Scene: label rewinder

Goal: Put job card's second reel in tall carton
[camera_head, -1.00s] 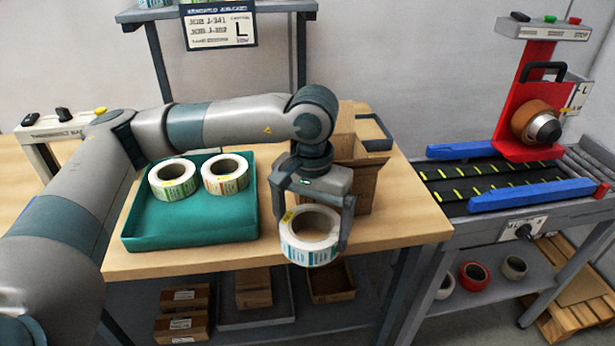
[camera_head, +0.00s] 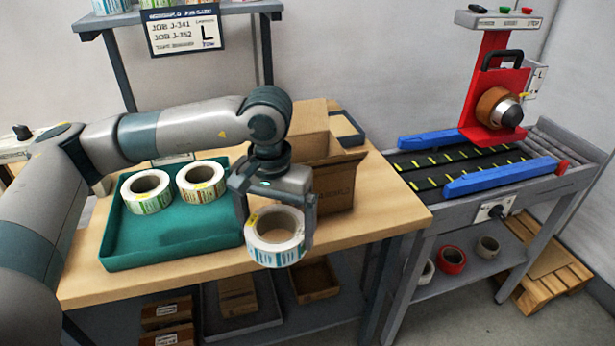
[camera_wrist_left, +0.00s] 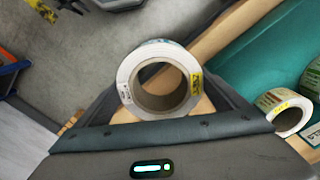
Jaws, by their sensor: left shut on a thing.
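My left gripper (camera_head: 277,225) is shut on a label reel (camera_head: 272,248), a white roll with blue-green print and a yellow tag, held at the table's front edge. The held reel (camera_wrist_left: 158,82) also shows between the fingers in the left wrist view. Two more reels, one with green print (camera_head: 148,192) and one with orange and green print (camera_head: 201,183), stand in the teal tray (camera_head: 170,252). A brown carton (camera_head: 336,186) stands behind the gripper, partly hidden by it. The job card (camera_head: 185,33) hangs from the shelf and names J-341 and J-352. My right gripper is not in view.
The wooden table (camera_head: 395,208) is bare right of the carton. A red rewinder (camera_head: 497,95) with blue rails stands at right. Rolls including a red one (camera_head: 451,260) lie on its lower shelf. Small boxes (camera_head: 237,296) sit under the table.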

